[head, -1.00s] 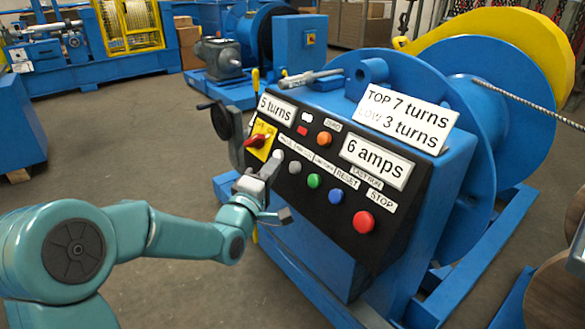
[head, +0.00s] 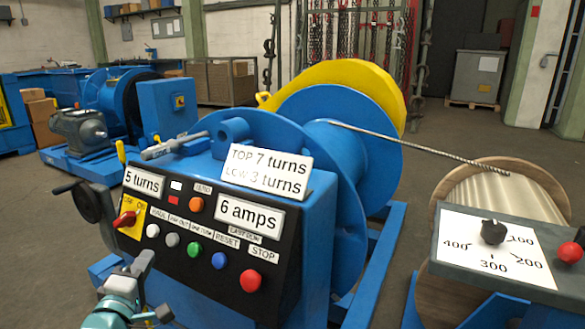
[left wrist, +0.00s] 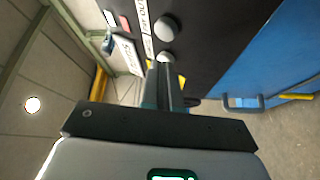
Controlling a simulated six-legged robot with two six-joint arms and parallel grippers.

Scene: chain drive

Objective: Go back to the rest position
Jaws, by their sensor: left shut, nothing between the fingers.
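My left gripper (head: 150,284) is shut and empty at the lower left of the head view. It is in front of the black control panel (head: 180,262), just below the white button (head: 153,230) and the grey button (head: 172,240). Whether it touches the panel I cannot tell. In the left wrist view its closed fingers (left wrist: 166,88) point at the panel's dark face, near two round pale buttons. My right gripper is in neither view.
The panel sits on a blue winch with a drum (head: 345,160) and yellow guard (head: 345,80). A cable runs right to a wooden reel (head: 530,180). A dial box (head: 470,265) stands at right. Open floor lies behind.

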